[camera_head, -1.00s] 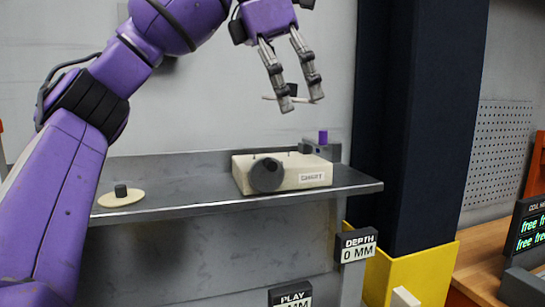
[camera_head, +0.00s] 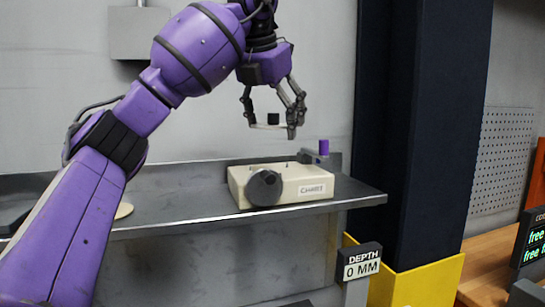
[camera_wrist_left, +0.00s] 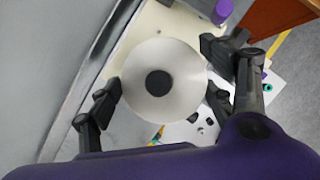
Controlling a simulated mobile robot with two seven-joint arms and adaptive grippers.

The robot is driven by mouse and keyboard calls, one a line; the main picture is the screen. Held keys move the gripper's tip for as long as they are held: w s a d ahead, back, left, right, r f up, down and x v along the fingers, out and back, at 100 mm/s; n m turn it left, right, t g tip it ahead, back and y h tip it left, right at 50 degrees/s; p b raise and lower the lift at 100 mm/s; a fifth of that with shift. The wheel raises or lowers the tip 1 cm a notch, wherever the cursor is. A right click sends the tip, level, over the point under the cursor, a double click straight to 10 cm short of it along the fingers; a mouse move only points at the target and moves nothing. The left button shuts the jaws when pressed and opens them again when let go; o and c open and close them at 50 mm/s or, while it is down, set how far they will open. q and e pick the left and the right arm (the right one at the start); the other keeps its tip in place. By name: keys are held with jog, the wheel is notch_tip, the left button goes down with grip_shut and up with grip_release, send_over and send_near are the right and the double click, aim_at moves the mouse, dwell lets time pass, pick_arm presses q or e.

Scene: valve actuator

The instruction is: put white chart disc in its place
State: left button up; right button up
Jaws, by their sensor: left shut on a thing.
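My left gripper (camera_head: 271,127) is shut on the white chart disc (camera_head: 267,127), a thin disc with a dark hub in its middle. It holds the disc roughly level, above and apart from the cream chart box (camera_head: 308,190). In the left wrist view, the white disc (camera_wrist_left: 184,68) lies between the two fingers (camera_wrist_left: 162,98), its face towards the camera. The box stands on the grey shelf, with a round dark knob on its front and a "CHART" label. The disc hides part of the box top in the wrist view. My right gripper is not in view.
A purple-topped peg (camera_head: 323,147) stands behind the box's right end. A cream disc (camera_head: 124,210) lies on the grey shelf (camera_head: 180,220) at left, mostly hidden by my left arm. A depth display (camera_head: 361,263) stands below the shelf. A dark column rises at right.

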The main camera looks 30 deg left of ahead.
aim_at(264, 125)
pick_arm(q)
jog(key=f, duration=0.1)
jog(key=w+a+f, duration=0.1)
jog(key=w+f, duration=0.1)
jog(key=f, duration=0.1)
jog(key=shift+w+a, duration=0.25)
jog(key=shift+a, duration=0.1)
jog(key=shift+w+a+f, duration=0.3)
jog(key=shift+w+f, duration=0.05)
jog(key=shift+f, duration=0.05)
jog(key=shift+w+a+f, duration=0.1)
jog(key=shift+f, duration=0.8)
jog(key=shift+w+a+f, duration=0.1)
jog(key=shift+f, duration=0.8)
jog(key=shift+d+f, duration=0.15)
jog(key=shift+f, duration=0.65)
jog(key=o, duration=1.1)
jog(key=shift+f, duration=0.15)
jog(key=shift+r, duration=0.2)
jog(key=shift+r, duration=0.2)
jog(key=v, duration=1.3)
jog(key=shift+w, duration=0.2)
